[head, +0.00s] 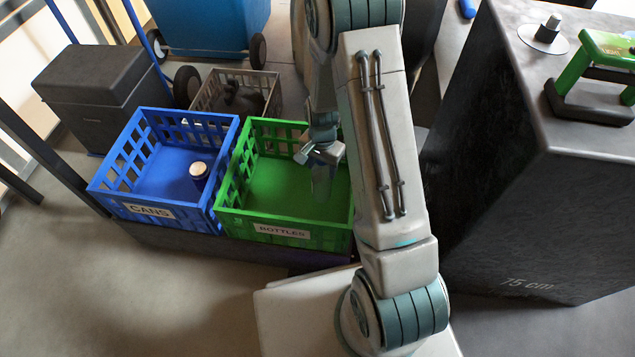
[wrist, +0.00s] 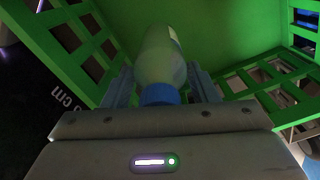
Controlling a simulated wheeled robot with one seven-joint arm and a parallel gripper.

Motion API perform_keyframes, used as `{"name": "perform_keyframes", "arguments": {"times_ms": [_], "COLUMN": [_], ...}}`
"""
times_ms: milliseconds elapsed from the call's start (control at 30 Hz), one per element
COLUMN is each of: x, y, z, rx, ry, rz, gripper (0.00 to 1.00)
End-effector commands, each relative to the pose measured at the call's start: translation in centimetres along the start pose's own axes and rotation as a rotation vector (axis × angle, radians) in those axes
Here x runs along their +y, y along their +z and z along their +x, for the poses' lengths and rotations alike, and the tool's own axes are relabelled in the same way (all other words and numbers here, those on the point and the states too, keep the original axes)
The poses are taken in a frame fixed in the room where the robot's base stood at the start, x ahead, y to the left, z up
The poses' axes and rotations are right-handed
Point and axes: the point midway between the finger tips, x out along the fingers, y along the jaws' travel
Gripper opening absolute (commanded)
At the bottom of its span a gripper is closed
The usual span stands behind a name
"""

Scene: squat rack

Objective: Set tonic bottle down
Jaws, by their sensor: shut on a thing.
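The tonic bottle (wrist: 160,58) is pale and translucent with a blue cap, and its cap end is toward my wrist. My gripper (wrist: 161,84) is shut on it near the cap, one finger on each side. In the head view the bottle (head: 321,181) shows faintly below my gripper (head: 322,153), inside the green crate (head: 283,233) labelled BOTTLES. I cannot tell whether its base touches the crate floor. My arm hides the crate's right side in the head view.
A blue crate (head: 150,211) labelled CANS stands left of the green one, with a can (head: 198,171) inside. A grey-brown crate (head: 206,92) holding dark items stands behind. A large dark block (head: 500,190) rises at the right, with a green-handled object (head: 590,65) on top.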

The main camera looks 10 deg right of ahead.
Motion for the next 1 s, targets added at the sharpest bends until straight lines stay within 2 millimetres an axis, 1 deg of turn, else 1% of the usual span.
{"name": "perform_keyframes", "arguments": {"times_ms": [33, 167, 333, 400, 633, 733, 767, 800, 833, 1000], "x": [0.0, 0.0, 0.0, 0.0, -0.1, 0.0, 0.0, 0.0, 0.0, 0.0], "y": [0.0, 0.0, 0.0, 0.0, 0.0, 0.0, 0.0, 0.0, 0.0, 0.0], "z": [1.0, 2.0, 4.6, 4.9, 4.7, 5.1, 5.1, 5.0, 5.0, 5.0], "rx": [-0.001, 0.000, -0.001, 0.000, 0.001, 0.000, 0.000, 0.000, 0.000, 0.000], "ry": [0.001, 0.000, 0.000, -0.001, -0.001, -0.001, -0.001, -0.001, -0.001, -0.001], "rz": [0.000, 0.000, 0.000, 0.000, -0.001, -0.001, -0.001, -0.001, -0.001, -0.001], "gripper": [0.19, 0.19, 0.19, 0.19, 0.19, 0.19, 0.56, 0.67, 0.75, 0.75]}}
